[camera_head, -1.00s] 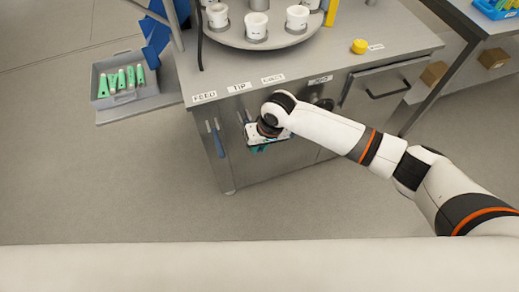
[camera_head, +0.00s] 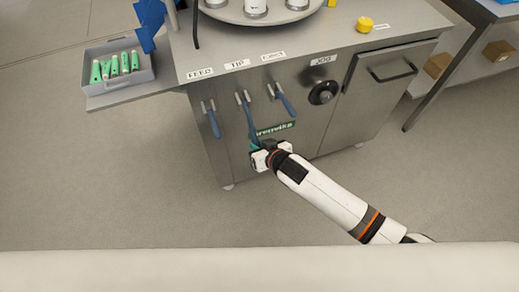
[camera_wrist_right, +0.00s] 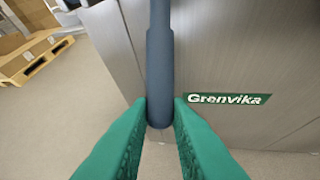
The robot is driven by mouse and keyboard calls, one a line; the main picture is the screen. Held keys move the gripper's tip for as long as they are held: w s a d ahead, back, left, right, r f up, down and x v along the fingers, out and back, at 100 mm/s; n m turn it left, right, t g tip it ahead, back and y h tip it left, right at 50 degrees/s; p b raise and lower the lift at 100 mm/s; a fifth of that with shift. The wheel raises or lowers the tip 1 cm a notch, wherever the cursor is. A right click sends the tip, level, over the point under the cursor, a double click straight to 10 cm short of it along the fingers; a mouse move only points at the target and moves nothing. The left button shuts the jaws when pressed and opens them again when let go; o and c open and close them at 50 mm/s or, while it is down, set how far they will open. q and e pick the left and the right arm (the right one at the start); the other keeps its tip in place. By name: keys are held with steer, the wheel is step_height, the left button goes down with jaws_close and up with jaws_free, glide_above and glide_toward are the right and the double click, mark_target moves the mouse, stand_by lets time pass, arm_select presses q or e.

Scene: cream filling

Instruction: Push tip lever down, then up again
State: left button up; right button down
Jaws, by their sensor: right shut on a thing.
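The tip lever (camera_head: 250,122) has a long blue handle and hangs on the cabinet front under the TIP label (camera_head: 237,65). Its handle points downward, and its lower end is at my right gripper (camera_head: 262,152). In the right wrist view the dark blue lever handle (camera_wrist_right: 160,70) runs down between the green fingers of my right gripper (camera_wrist_right: 160,113). The fingers are shut on the handle's end, one on each side. My left gripper is not in view.
The FEED lever (camera_head: 212,122) is left of the tip lever and another blue lever (camera_head: 284,102) is right of it. A black knob (camera_head: 322,92) and a drawer (camera_head: 388,72) are further right. A tray of green tubes (camera_head: 118,74) is at the left. The floor in front is clear.

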steer(key=shift+w+f+t+b, duration=0.25)
steer(key=shift+f+t+b, duration=0.15)
steer(key=shift+f+b, duration=0.3)
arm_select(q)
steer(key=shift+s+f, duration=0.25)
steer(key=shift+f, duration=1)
arm_select(e)
steer(key=shift+y, duration=0.3)
steer(key=shift+w+r, duration=0.1)
steer(key=c, duration=1.3)
jaws_free()
steer(key=shift+a, duration=0.1)
steer(key=shift+c, duration=0.2)
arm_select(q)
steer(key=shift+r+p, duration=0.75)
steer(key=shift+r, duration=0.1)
arm_select(e)
steer(key=v, duration=1.2)
